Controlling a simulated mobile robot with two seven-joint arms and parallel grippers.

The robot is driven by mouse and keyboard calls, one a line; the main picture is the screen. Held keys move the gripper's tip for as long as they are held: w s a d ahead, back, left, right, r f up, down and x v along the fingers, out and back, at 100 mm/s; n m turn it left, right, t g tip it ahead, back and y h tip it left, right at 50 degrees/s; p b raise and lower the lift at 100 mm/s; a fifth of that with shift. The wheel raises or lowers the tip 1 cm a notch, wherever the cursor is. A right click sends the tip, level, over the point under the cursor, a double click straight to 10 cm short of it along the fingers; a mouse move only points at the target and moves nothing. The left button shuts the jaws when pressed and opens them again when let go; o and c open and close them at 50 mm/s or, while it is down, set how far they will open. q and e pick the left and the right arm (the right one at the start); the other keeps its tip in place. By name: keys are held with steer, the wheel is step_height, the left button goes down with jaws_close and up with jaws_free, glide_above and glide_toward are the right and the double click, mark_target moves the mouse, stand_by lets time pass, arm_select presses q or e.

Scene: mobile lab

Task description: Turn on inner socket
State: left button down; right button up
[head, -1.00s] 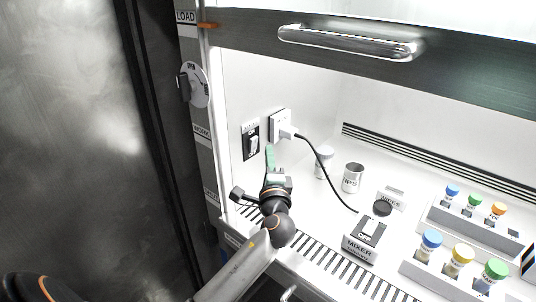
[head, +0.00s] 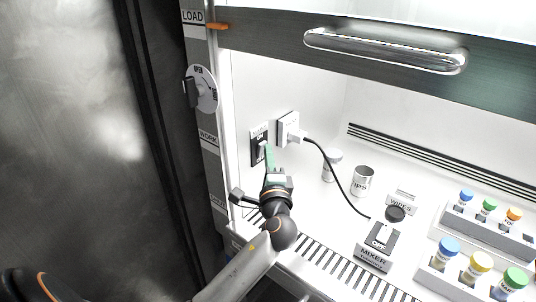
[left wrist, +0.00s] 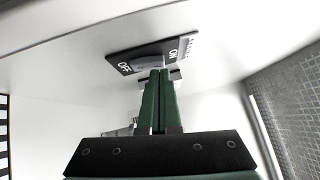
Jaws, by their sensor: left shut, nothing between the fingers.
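In the left wrist view the switch plate (left wrist: 150,56) shows ON and OFF labels. My left gripper (head: 268,148) has green fingers that are shut and empty, with the tips at the switch. In the left wrist view the fingertips (left wrist: 159,74) overlap the rocker, partly hiding it; I cannot tell whether they touch. A white socket (head: 288,128) with a plug and black cable is on the wall just right of the switch. My right gripper is not in view.
The black cable runs to the mixer (head: 378,244). An IPS can (head: 362,181), a white container (head: 332,166) and a wipes box (head: 402,201) stand inside. Racks of capped vials (head: 470,270) are at the right. The raised sash (head: 480,75) spans the top.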

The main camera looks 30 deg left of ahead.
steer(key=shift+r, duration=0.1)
arm_select(q)
steer(key=p, duration=0.1)
steer(key=n+g+p, duration=0.1)
steer(key=shift+a+r+h+p, duration=0.15)
steer(key=shift+a+h+p, duration=0.15)
steer(key=shift+h+p, duration=0.1)
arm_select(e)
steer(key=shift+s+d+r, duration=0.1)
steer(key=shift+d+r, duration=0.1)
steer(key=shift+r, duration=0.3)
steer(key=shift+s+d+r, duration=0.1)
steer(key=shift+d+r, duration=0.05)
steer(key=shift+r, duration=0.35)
